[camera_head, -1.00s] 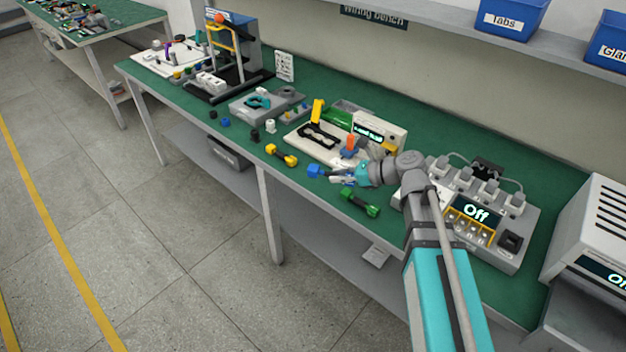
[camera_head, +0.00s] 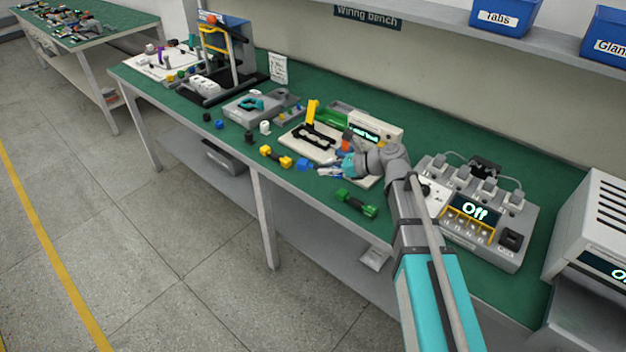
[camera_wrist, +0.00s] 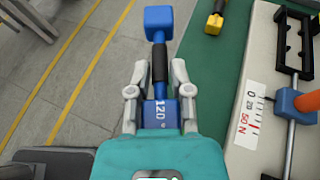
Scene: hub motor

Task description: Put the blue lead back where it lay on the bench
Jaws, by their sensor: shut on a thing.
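The blue lead has two blue end blocks joined by a black middle. In the wrist view its far block (camera_wrist: 159,22) points away from me, and its near block, marked "120", lies between the fingers of my gripper (camera_wrist: 158,95). My gripper is shut on the lead. In the head view the blue lead (camera_head: 304,164) sticks out to the left of my gripper (camera_head: 328,170), close to the front edge of the green bench (camera_head: 520,145). I cannot tell whether the lead touches the bench top.
A yellow lead (camera_head: 276,157) lies just left of the blue one, and a green lead (camera_head: 356,203) lies to the right near the front edge. A white test stand (camera_head: 293,139) stands behind. A grey unit reading "Off" (camera_head: 432,224) stands at the right.

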